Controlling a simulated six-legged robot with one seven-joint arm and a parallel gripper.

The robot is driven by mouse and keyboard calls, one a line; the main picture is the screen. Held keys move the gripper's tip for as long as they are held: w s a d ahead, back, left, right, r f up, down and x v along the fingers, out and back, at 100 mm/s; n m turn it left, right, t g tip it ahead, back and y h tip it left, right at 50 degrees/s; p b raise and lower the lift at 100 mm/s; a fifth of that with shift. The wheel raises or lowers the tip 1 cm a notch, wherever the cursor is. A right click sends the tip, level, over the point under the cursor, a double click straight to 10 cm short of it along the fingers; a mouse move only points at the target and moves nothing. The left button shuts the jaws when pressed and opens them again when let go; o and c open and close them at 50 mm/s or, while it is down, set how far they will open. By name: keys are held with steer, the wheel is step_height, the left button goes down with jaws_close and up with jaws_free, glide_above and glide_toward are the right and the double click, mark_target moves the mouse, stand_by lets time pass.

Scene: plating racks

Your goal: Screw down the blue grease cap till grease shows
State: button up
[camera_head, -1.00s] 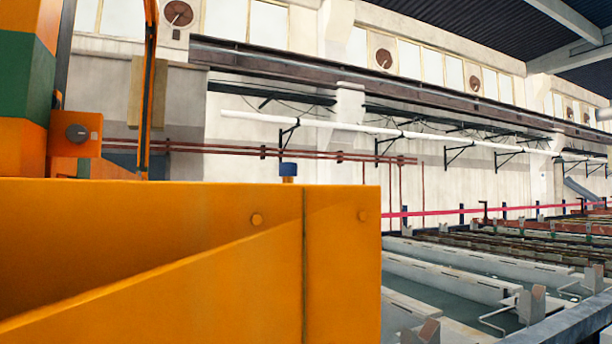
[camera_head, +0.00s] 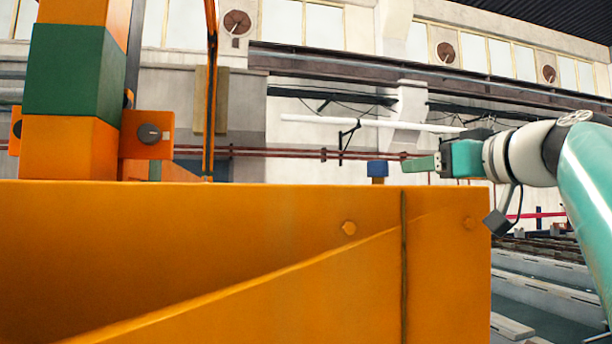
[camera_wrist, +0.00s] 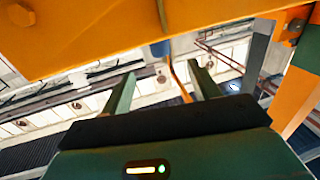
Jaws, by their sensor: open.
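The blue cap (camera_wrist: 160,48) shows there just beyond the fingertips, roughly in line with the gap. The cap's base is hidden behind the housing's edge in the head view. No grease can be seen.
The orange housing fills the lower left and centre. An orange and green post (camera_head: 72,70) with a knobbed box (camera_head: 147,134) rises at the left. Long tanks (camera_head: 550,290) lie at the lower right. The air around the cap looks clear.

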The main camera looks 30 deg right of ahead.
mark_target(385, 172)
steer(key=w, duration=0.4)
steer(key=w+d, duration=0.1)
steer(key=w, duration=0.8)
steer(key=shift+d, duration=0.15)
steer(key=shift+s, duration=0.15)
steer(key=shift+c, duration=0.2)
steer(key=c, duration=0.9)
